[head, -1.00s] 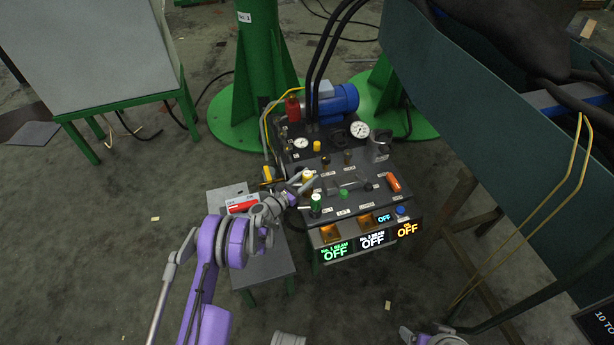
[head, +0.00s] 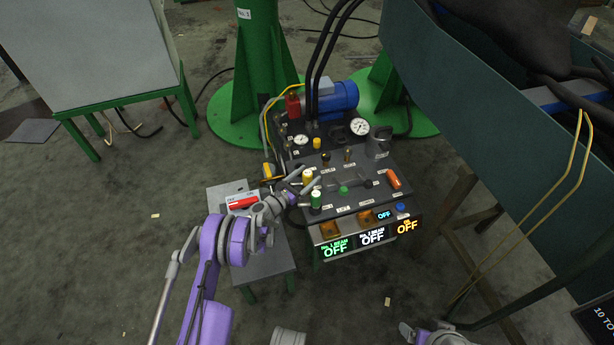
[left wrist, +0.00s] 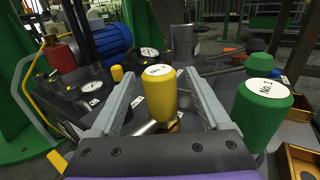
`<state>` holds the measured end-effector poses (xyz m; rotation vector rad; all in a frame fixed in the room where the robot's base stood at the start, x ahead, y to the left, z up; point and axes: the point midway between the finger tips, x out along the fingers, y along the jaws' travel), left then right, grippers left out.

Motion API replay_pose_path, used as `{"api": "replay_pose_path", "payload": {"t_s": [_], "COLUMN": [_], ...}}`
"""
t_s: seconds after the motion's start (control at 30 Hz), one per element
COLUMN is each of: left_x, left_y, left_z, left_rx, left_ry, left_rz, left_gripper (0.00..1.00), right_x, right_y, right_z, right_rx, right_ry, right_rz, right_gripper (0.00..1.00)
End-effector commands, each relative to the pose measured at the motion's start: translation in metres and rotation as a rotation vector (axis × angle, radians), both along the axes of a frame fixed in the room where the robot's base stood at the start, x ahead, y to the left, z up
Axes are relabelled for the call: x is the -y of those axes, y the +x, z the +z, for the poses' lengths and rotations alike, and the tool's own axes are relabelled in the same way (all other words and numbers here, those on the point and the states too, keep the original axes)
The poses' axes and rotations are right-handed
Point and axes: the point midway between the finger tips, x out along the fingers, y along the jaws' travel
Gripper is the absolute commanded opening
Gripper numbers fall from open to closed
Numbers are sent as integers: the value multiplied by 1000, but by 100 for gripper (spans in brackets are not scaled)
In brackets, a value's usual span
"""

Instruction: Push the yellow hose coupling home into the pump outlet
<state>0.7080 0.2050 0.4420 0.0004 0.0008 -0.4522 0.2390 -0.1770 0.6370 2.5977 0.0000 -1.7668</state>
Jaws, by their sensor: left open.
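The yellow coupling (head: 307,177), a short upright cylinder with a white label on top, stands at the left front of the pump's dark panel (head: 333,207). My left gripper (head: 300,182) is open beside it in the head view. In the left wrist view the yellow coupling (left wrist: 160,92) stands between the two open fingers, with a visible gap at each side. The outlet beneath it is mostly hidden. My right gripper (head: 425,332) is at the bottom edge, partly cut off, and its fingers are unclear.
A green cylinder (left wrist: 263,108) labelled No.1 stands close to the right finger. An orange-red handle (head: 394,181), gauges (head: 359,129), a red bottle (head: 293,107) and a blue motor (head: 343,97) crowd the pump. A small table (head: 268,265) is left of it.

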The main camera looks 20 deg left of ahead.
Motion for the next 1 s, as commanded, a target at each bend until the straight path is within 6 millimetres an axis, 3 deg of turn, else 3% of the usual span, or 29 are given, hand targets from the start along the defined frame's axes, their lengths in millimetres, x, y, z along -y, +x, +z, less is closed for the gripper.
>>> {"api": "replay_pose_path", "payload": {"t_s": [0.17, 0.63, 1.0], "left_x": [-4, -42, -47], "left_y": [-7, -84, -97], "left_z": [0, 1, 0], "left_rx": [0, 0, 0], "left_ry": [0, 0, -1], "left_rz": [1, 2, 0], "left_gripper": [80, 80, 80], "right_x": [0, 0, 0], "right_y": [0, -3, -3], "right_z": [2, 15, 17], "right_rx": [-1, -1, -1], "right_ry": [0, 0, 0], "right_rz": [0, 0, 0], "right_gripper": [81, 81, 81]}}
